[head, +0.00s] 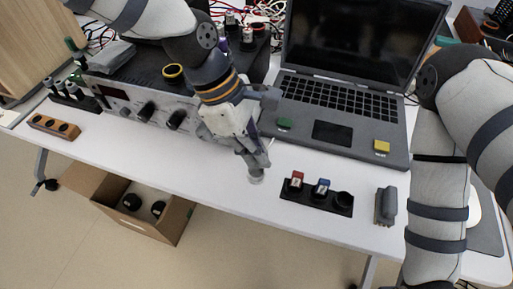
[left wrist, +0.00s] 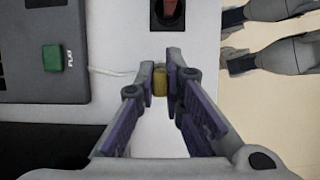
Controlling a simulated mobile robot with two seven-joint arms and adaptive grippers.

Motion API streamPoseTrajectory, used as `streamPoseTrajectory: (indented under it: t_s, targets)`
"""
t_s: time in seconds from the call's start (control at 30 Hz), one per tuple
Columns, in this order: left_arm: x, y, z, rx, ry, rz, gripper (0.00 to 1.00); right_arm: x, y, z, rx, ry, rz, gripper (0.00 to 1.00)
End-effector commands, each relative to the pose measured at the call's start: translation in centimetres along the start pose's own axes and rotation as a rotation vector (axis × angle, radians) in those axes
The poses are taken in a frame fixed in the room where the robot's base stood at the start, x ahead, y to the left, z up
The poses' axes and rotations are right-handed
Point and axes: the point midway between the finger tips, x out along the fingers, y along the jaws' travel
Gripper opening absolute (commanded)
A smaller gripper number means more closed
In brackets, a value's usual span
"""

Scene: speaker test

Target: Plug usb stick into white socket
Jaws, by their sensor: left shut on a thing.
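My left gripper (head: 256,162) is low over the front of the white table, left of the black socket strip. It is shut on a small yellowish piece (left wrist: 160,82), seen between the fingertips in the left wrist view. In the head view a small greyish end shows below the fingers; whether this piece is the usb stick I cannot tell. A thin white cable (left wrist: 113,72) runs from the laptop side to behind the fingers. I cannot make out a white socket. My right arm comes in from the right, its gripper out of view.
The black strip (head: 331,207) holds a red plug (head: 296,180) and a blue plug (head: 321,187). An open laptop (head: 395,125) carries a green block (head: 284,123) and a yellow block (head: 381,147). A grey brush-like object (head: 387,206) lies right. An open cardboard box (head: 165,225) stands below.

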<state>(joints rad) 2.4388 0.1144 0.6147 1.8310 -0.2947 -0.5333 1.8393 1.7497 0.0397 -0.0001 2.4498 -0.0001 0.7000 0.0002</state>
Motion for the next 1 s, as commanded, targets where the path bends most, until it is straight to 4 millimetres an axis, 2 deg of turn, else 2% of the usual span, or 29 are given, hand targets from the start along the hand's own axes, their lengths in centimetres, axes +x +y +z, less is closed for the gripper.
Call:
streamPoseTrajectory:
  t_s: [1.0]
  targets:
    - [1.6, 0.0, -0.7, 0.000, -0.001, -0.002, 0.00, 0.3, 0.0, 0.2, 0.000, -0.010, 0.000, 0.40]
